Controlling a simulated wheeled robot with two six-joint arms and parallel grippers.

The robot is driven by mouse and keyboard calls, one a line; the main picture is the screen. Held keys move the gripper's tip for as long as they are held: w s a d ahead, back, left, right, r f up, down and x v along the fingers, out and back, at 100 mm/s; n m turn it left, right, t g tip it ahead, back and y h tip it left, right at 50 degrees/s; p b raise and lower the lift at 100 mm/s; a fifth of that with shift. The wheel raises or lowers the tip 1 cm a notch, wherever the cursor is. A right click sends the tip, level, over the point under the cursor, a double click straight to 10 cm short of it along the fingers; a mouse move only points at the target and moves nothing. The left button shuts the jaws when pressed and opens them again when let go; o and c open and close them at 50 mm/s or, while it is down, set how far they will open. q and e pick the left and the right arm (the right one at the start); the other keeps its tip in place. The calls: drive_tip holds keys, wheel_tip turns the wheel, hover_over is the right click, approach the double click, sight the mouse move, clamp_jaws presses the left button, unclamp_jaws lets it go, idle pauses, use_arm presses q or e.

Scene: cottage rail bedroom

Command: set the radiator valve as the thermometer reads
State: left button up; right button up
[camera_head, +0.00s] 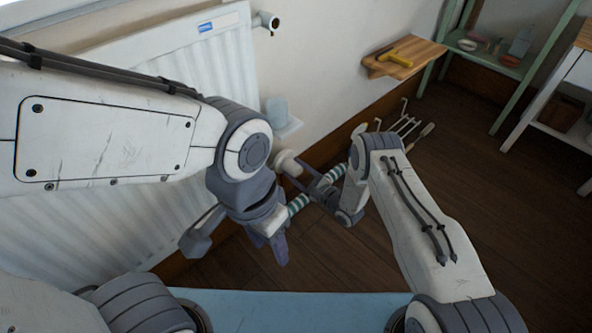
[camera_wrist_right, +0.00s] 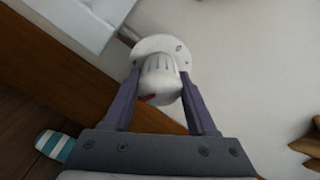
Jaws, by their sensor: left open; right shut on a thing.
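The radiator valve (camera_wrist_right: 160,80) is a white ribbed knob with a small red mark, set on a white round plate in the right wrist view. My right gripper (camera_wrist_right: 160,76) has one finger on each side of the knob and is shut on it. In the head view, the white valve (camera_head: 286,162) shows at the radiator's lower right, with my right gripper (camera_head: 306,180) at it. My left gripper (camera_head: 240,240) is open and empty, in front of the radiator (camera_head: 185,62). I cannot make out a thermometer or its reading.
A teal-and-white striped thing (camera_head: 297,205) lies behind the grippers. A wooden shelf (camera_head: 425,55) holds a yellow tool (camera_head: 396,58). Metal fire-iron-like rods (camera_head: 408,126) stand by the wall.

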drive_tip(key=shift+f, duration=0.1)
drive_tip(key=o, duration=1.4)
drive_tip(key=shift+c, duration=0.2)
drive_tip(key=p+v, duration=0.4)
drive_tip(key=v, duration=0.6)
drive_tip(key=shift+s+d, duration=0.2)
